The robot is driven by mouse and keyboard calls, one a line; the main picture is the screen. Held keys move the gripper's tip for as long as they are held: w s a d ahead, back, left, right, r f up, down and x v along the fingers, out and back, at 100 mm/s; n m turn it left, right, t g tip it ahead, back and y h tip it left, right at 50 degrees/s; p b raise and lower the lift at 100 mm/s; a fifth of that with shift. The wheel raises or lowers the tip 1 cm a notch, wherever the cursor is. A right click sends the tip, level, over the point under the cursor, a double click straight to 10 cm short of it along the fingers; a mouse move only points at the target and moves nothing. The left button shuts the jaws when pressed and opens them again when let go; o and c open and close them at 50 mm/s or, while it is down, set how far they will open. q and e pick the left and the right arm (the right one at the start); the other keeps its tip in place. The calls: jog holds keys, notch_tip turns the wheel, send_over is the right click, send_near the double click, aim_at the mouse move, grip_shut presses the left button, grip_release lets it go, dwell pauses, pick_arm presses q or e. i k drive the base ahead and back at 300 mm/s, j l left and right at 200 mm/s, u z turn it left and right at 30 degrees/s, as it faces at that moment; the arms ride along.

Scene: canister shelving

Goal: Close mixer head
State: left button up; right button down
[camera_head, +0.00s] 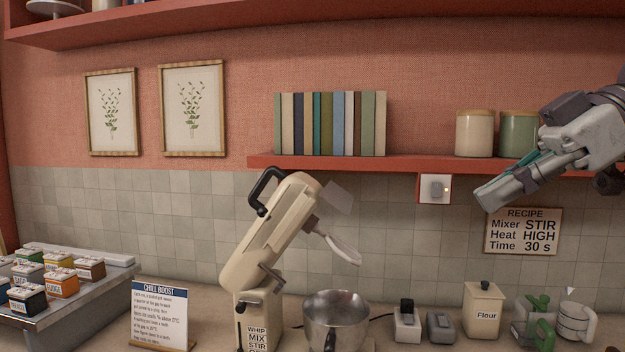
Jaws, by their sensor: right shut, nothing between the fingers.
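The cream stand mixer (258,270) stands on the counter in the middle of the view. Its head (272,230) is tilted up, with a black handle (266,187) at the upper left. A pale beater (340,248) hangs from the head, above and clear of the metal bowl (335,318). My right gripper (486,203) is at the upper right, in front of the wall, pointing down and left. It is shut and empty, well apart from the mixer. My left gripper is not in view.
A red shelf (330,163) with books (330,124) and two canisters runs behind the mixer. A flour canister (483,312), small appliances (407,322) and green items (534,320) stand right of the bowl. A sign (159,315) stands left of the mixer.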

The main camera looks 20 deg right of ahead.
aim_at(244, 271)
jog(key=i, duration=1.3)
